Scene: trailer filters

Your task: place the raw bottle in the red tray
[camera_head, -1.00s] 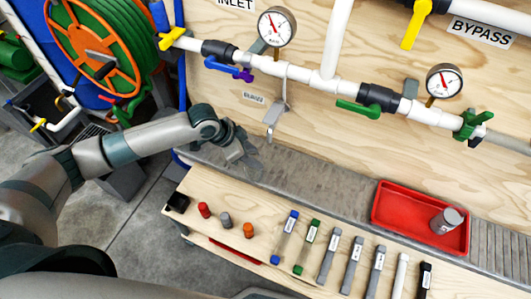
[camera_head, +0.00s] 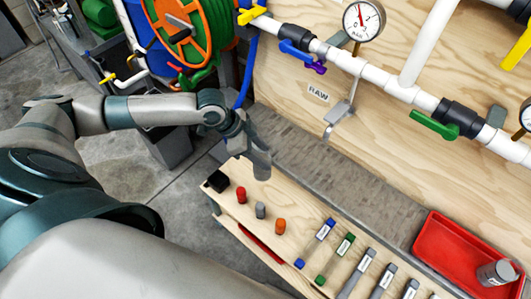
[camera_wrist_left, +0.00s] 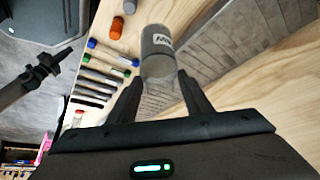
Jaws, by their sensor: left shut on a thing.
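My left gripper (camera_head: 254,150) is shut on a grey cylindrical bottle (camera_head: 262,168), held near the far left end of the wooden bench. In the left wrist view the bottle (camera_wrist_left: 157,55) sits between the two fingers (camera_wrist_left: 158,92) and carries a white label whose letters are hard to read. The red tray (camera_head: 440,250) is at the lower right of the head view, well apart from the held bottle. Another grey bottle (camera_head: 495,273) stands in the tray's right part. My right gripper is not in view.
The bench (camera_head: 300,228) carries a black block (camera_head: 216,181), red, grey and orange caps, and a row of labelled tubes. The pipe board has a RAW sign (camera_head: 318,92) above a metal spout (camera_head: 338,118). The grey strip (camera_head: 345,175) between bench and board is clear.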

